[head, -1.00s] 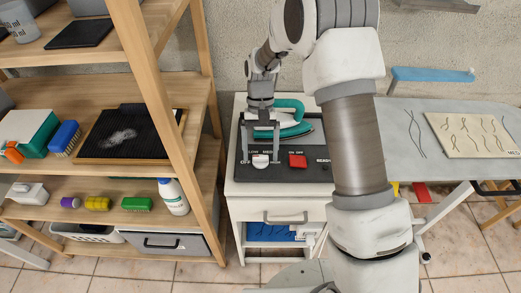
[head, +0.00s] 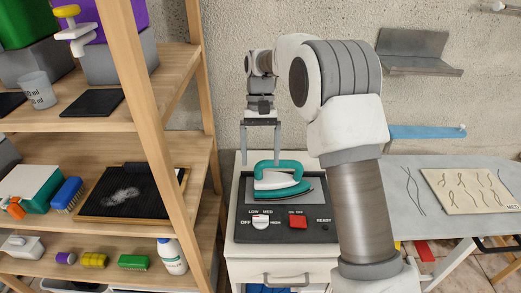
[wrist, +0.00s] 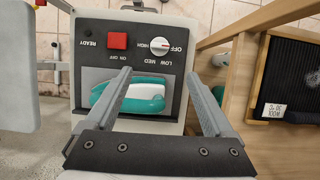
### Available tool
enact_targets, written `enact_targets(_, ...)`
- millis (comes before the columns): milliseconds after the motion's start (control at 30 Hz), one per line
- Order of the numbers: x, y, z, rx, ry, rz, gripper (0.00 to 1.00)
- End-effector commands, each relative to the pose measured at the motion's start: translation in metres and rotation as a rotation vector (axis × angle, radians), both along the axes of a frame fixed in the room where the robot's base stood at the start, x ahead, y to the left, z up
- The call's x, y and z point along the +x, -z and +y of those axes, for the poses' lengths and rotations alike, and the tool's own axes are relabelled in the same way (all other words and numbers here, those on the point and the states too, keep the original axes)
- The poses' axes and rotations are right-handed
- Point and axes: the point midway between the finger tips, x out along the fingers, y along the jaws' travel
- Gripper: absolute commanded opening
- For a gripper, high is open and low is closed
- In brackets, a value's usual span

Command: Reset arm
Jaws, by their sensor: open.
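My gripper (head: 260,142) hangs open and empty above the small white cabinet, pointing down. In the wrist view my gripper (wrist: 165,100) shows two spread fingers with nothing between them that they touch. Below it, a teal and white iron (head: 283,182) rests on a dark control panel (head: 250,212). The iron also shows in the wrist view (wrist: 135,97), beyond the fingertips. The panel carries a white dial (head: 261,222) marked LOW, MED, HIGH and OFF, and a red ON/OFF switch (head: 298,222). In the wrist view the dial (wrist: 160,46) appears near OFF and HIGH.
A wooden shelf (head: 165,130) with brushes, bottles and boxes stands close on the left.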

Motion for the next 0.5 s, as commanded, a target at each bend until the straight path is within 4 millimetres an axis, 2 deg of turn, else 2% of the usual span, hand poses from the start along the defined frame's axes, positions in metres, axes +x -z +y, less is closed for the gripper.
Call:
enact_targets(133, 0.0028, -0.0065, -0.0004, 0.0, 0.001, 0.0, 0.88)
enact_targets(500, 0.0028, -0.0068, -0.0003, 0.0, 0.0, 0.0, 0.88)
